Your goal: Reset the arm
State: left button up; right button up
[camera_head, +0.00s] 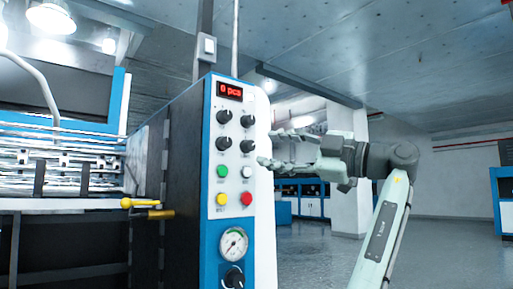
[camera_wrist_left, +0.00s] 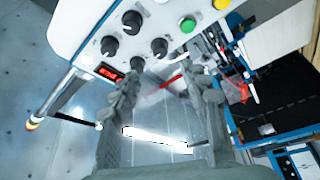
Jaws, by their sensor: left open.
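My left gripper (camera_head: 270,147) is open and empty in the head view, held level at the right edge of the control panel (camera_head: 213,150), fingers pointing left. Its arm rises from the lower right. In the left wrist view the two fingers of the gripper (camera_wrist_left: 166,75) are spread apart, with the control panel (camera_wrist_left: 105,22) across the top. The panel has black knobs, a green button (camera_head: 222,171), a white button (camera_head: 246,171), a yellow button (camera_head: 221,199) and a red button (camera_head: 245,198). I cannot tell whether a finger touches the panel. My right gripper is not in view.
The laminating machine (camera_head: 60,160) with its rollers fills the left. A yellow lever (camera_head: 147,203) sticks out beside the panel. The red display (camera_head: 230,90) reads "0 pcs". A gauge (camera_head: 234,244) sits low on the panel. Open floor (camera_head: 450,250) lies at the right.

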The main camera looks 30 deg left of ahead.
pick_arm(q)
jog(key=shift+d+f, duration=0.1)
jog(key=shift+d, duration=0.4)
